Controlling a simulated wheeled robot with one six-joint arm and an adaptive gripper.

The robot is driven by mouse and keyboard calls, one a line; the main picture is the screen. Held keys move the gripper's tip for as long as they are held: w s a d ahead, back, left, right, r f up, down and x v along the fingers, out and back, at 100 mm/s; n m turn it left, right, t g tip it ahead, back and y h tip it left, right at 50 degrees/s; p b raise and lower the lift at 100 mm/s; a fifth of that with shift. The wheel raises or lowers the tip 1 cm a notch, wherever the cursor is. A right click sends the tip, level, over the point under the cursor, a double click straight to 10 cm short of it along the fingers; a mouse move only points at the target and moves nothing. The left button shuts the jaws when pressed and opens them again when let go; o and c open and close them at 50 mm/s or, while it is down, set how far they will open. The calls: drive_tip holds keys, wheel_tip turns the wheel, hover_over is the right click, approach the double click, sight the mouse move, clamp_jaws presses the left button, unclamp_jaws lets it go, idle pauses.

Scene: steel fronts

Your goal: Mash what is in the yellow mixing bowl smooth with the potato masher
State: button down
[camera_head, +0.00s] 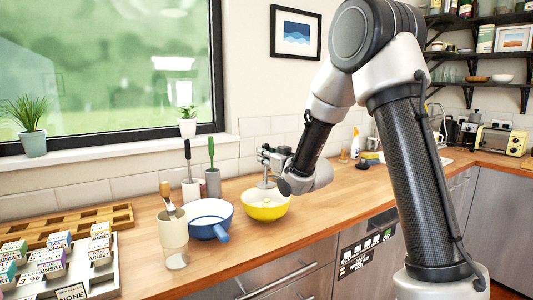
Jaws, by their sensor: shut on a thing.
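The yellow mixing bowl (264,213) stands on the wooden counter, left of my arm. Something pale lies in it, too small to tell whether lumpy or smooth. My gripper (265,157) is above the bowl, shut on the potato masher (266,183). The masher hangs roughly upright, its grey lower end over the far side of the bowl. It seems to be at or above rim height; I cannot tell whether it touches the food. The masher's grip is mostly hidden by the gripper.
A blue pan (209,216) stands close left of the bowl, its handle toward the front. A cream utensil holder (173,231) and a grey holder with a green-handled tool (212,182) stand near it. A box tray (104,268) is at far left. Counter right of the bowl is partly hidden by my arm.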

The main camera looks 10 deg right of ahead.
sight(266, 184)
drive_tip(key=shift+f, duration=3.8)
drive_tip(key=shift+f, duration=0.1)
drive_tip(key=shift+s+d, duration=0.15)
drive_tip(key=shift+s, duration=0.4)
drive_tip(key=shift+f, duration=0.1)
drive_tip(key=shift+f, duration=1.5)
drive_tip(key=shift+r, duration=0.1)
